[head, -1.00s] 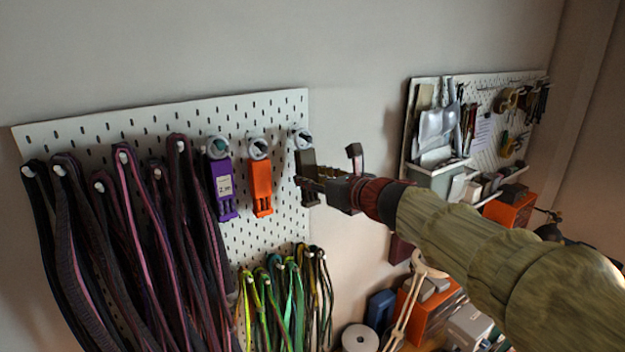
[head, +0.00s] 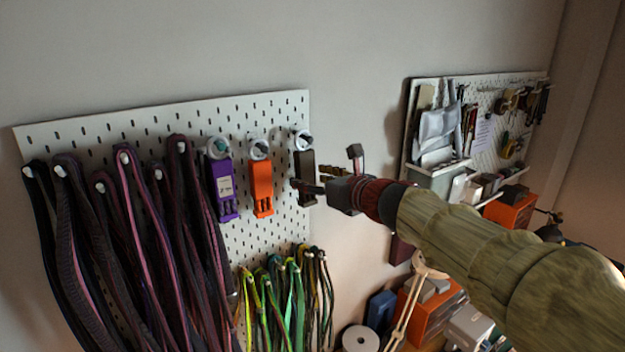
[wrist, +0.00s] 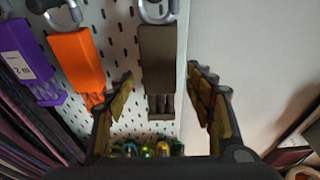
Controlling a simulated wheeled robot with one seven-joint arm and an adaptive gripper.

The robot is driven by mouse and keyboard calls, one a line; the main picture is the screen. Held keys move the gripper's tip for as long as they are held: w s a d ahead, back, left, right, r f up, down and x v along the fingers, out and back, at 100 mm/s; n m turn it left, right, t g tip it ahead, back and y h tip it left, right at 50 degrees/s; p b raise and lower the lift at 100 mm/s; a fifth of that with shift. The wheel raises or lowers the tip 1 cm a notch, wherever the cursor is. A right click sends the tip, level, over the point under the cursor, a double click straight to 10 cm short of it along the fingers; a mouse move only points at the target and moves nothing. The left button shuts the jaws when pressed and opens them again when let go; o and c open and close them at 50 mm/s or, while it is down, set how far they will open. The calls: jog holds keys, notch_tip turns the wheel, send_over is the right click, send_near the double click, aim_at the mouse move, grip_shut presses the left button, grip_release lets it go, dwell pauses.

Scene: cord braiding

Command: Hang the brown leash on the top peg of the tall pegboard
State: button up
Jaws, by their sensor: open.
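The brown leash (head: 305,175) hangs from the rightmost of three top pegs on the white pegboard (head: 275,115). It is a flat dark brown bundle under a metal ring, and in the wrist view the brown leash (wrist: 159,65) hangs upright. My gripper (head: 307,182) is open, its fingers at the leash's lower part in the head view. In the wrist view my gripper (wrist: 165,85) has its fingers spread to either side of the leash, with gaps on both sides and no visible contact.
An orange leash (head: 261,185) and a purple leash (head: 222,185) hang to the left. Dark and pink cords (head: 120,240) fill the board's left side. Green and yellow cords (head: 285,295) hang below. Bare wall lies right of the board.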

jog(key=v, duration=1.2)
jog(key=s+d+f+n+g+h+b, duration=0.1)
jog(key=s+f+n+g+b, duration=0.15)
jog(key=s+f+n, duration=0.6)
jog(key=s+d+f+n+g+h+b, duration=0.15)
jog(key=s+f+n+g, duration=0.3)
jog(key=f+n, duration=0.65)
jog(key=s+d+f+n+h+b, duration=0.2)
jog(key=s+f+b, duration=0.3)
jog(key=f, duration=0.3)
jog(key=s+d+f+n+h+b, duration=0.2)
jog(key=s+d+f+n+b, duration=0.2)
jog(key=f+b, duration=0.3)
jog(key=s+d+f+n+h+b, duration=0.2)
jog(key=s+f+b, duration=0.4)
jog(key=f, duration=0.5)
jog(key=shift+s+d+f+n, duration=0.2)
jog(key=shift+s+d+n, duration=0.3)
jog(key=shift+d+n, duration=0.65)
jog(key=shift+d+m, duration=0.25)
jog(key=shift+m, duration=0.05)
